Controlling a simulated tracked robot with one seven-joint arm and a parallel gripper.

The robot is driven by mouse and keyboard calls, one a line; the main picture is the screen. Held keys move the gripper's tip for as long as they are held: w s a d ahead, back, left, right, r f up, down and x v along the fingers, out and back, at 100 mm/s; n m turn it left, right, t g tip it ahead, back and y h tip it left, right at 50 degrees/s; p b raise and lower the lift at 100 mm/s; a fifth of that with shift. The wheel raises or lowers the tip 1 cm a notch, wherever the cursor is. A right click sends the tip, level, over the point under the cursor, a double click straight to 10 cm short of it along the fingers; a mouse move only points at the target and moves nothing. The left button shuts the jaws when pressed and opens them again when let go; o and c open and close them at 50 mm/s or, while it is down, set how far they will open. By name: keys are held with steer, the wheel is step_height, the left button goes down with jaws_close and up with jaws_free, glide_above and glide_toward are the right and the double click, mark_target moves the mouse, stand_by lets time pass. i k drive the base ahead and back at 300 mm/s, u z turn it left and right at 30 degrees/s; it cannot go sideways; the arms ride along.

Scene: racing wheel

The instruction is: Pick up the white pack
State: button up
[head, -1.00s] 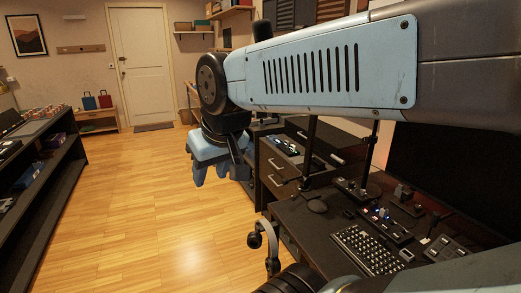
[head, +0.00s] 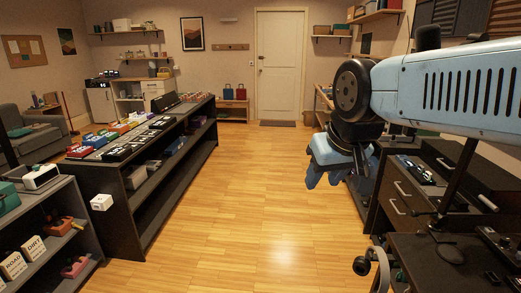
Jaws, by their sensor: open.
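I cannot tell for sure which thing is the white pack. A small white box (head: 101,202) shows at the near end of the dark shelf unit on the left. Pale boxes marked ROAD (head: 12,264) and DIRT (head: 35,249) stand on the lower shelf at the far left. A white item (head: 41,176) sits on top of that same unit. My gripper (head: 325,180) hangs over the floor on the right, blue fingers pointing down, open. It is far from all of these and nothing shows in it.
A long dark shelf unit (head: 140,190) with many small items runs along the left. Drawers and a desk (head: 405,197) stand on the right, close to my arm. The wooden floor (head: 240,200) between them is clear up to the door (head: 282,65).

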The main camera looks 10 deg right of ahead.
mark_target(428, 175)
steer(key=i, duration=4.1)
steer(key=z, duration=3.55)
